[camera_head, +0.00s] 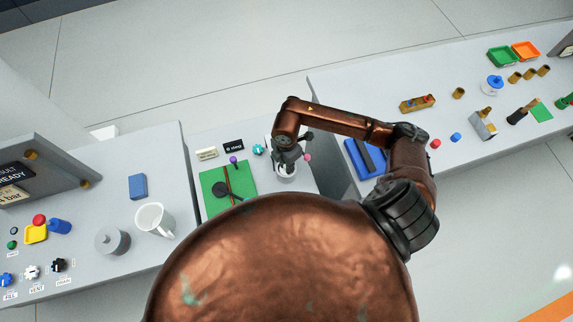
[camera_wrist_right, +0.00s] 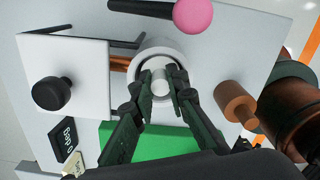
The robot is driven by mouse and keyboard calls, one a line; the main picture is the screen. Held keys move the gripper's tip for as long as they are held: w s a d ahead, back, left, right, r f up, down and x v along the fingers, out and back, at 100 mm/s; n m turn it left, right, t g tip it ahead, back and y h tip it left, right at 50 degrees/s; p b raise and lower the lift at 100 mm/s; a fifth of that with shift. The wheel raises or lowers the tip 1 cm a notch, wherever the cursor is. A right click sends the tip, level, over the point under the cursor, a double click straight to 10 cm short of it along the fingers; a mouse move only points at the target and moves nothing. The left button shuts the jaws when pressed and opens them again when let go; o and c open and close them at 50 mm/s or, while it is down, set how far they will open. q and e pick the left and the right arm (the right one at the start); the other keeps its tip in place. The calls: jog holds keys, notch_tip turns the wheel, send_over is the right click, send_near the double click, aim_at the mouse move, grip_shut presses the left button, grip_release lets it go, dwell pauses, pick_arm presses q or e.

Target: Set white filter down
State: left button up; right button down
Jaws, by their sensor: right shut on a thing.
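The white filter (camera_wrist_right: 160,85) is a round white piece with a small pale knob, in the middle of the right wrist view. In the head view the filter (camera_head: 286,172) shows below my right gripper (camera_head: 287,158), over the right part of the middle bench. My right gripper's dark fingers (camera_wrist_right: 160,92) are closed around the knob. A white rim (camera_wrist_right: 138,70) surrounds the knob; I cannot tell whether the filter's underside touches the bench. My left gripper is not in view.
A green mat (camera_head: 212,207) with a dark round-headed tool (camera_head: 220,188) lies left of the filter. Small labels (camera_head: 207,153) stand behind it. A blue tray (camera_head: 355,158) is on the right bench.

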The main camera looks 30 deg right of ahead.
jog(key=shift+f, duration=0.15)
jog(key=c, duration=2.2)
grip_release()
notch_tip(320, 180, up, 12)
jog(key=shift+r+b, duration=0.25)
jog(key=shift+b, duration=0.05)
